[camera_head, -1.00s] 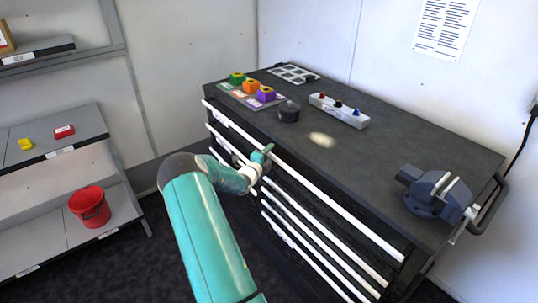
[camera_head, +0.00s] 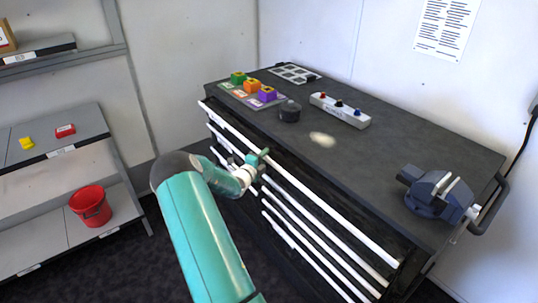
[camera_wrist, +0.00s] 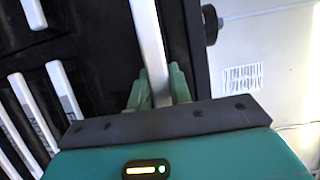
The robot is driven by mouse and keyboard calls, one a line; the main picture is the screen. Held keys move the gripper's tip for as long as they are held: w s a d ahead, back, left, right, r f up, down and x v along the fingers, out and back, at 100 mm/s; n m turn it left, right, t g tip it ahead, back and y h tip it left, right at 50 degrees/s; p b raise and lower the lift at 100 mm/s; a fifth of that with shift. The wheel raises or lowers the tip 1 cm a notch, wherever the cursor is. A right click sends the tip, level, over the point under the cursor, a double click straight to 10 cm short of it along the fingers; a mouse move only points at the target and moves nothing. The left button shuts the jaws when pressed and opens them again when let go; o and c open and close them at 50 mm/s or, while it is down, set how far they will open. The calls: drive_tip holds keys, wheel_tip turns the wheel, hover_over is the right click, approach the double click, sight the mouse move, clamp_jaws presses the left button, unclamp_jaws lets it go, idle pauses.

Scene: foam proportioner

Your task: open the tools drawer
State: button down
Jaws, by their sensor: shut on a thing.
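The dark tool cabinet (camera_head: 440,228) has several drawers with long white handle strips on its front. My gripper (camera_head: 263,154) is at the top drawer's white handle (camera_head: 330,212), left of its middle. In the wrist view, the green fingers of my gripper (camera_wrist: 158,84) stand on either side of the white handle strip (camera_wrist: 150,40) and are shut on it. The top drawer stands slightly out from the cabinet front. Its inside is hidden, and no drawer label is readable.
On the cabinet top are a vise (camera_head: 437,192), a connector strip (camera_head: 340,109), a dark round puck (camera_head: 289,111) and coloured blocks (camera_head: 252,87). Shelves with a red bucket (camera_head: 90,206) stand at left. The dark floor between is open.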

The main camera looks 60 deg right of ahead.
drive_tip(key=w+a, duration=0.4)
drive_tip(key=a, duration=0.5)
drive_tip(key=w+a, duration=0.5)
drive_tip(key=a, duration=0.4)
drive_tip(key=shift+w+a, duration=0.3)
drive_tip(key=shift+a, duration=0.05)
drive_tip(key=c, duration=1.3)
unclamp_jaws()
drive_tip(key=a, duration=0.9)
drive_tip(key=w+a, duration=0.1)
drive_tip(key=a, duration=0.3)
drive_tip(key=shift+a, duration=0.4)
drive_tip(key=shift+w, duration=0.1)
